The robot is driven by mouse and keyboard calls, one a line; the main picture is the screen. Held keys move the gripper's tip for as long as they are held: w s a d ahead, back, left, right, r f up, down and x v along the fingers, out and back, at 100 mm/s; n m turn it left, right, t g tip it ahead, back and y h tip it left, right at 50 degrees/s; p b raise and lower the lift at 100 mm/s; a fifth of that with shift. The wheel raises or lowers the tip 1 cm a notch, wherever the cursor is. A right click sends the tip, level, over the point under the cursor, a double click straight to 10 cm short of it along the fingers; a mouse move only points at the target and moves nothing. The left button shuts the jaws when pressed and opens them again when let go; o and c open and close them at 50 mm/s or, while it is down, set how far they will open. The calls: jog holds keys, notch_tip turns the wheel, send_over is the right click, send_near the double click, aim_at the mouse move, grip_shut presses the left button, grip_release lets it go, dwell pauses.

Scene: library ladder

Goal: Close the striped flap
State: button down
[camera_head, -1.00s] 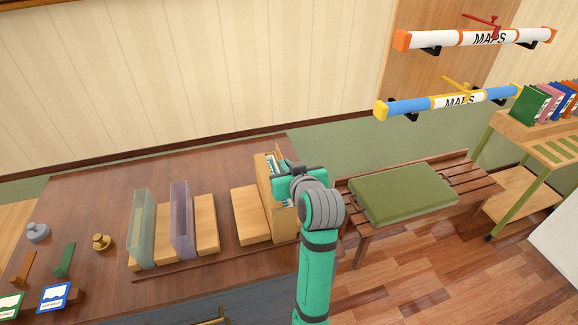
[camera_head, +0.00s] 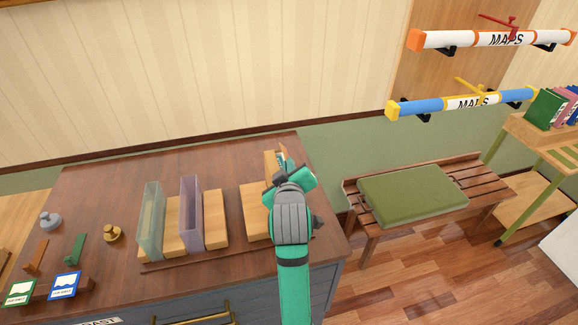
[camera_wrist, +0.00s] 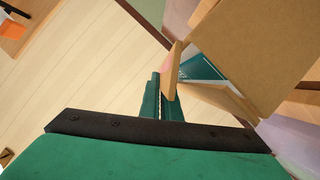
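No striped flap can be made out in either view. An upright tan file box (camera_head: 270,162) stands at the right end of the dark desk, largely hidden behind my arm. The wrist view shows a tan board (camera_wrist: 258,40), teal-edged cards (camera_wrist: 203,68) and a thin wooden panel edge (camera_wrist: 174,68) close to my fingertips. My gripper (camera_wrist: 161,98) has its two teal fingers close together with only a narrow gap, and nothing is clearly held between them. Whether a finger touches the wooden panel I cannot tell. In the head view my gripper (camera_head: 287,178) is beside the box, its fingers mostly hidden.
The dark desk (camera_head: 110,190) also bears a clear green divider (camera_head: 150,222), a purple divider (camera_head: 190,215), wooden blocks and small weights. A bench (camera_head: 482,187) with a green cushion (camera_head: 412,193) stands to the right. Map tubes (camera_head: 465,102) hang above.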

dwell(0.4)
jog(key=c, duration=2)
grip_release()
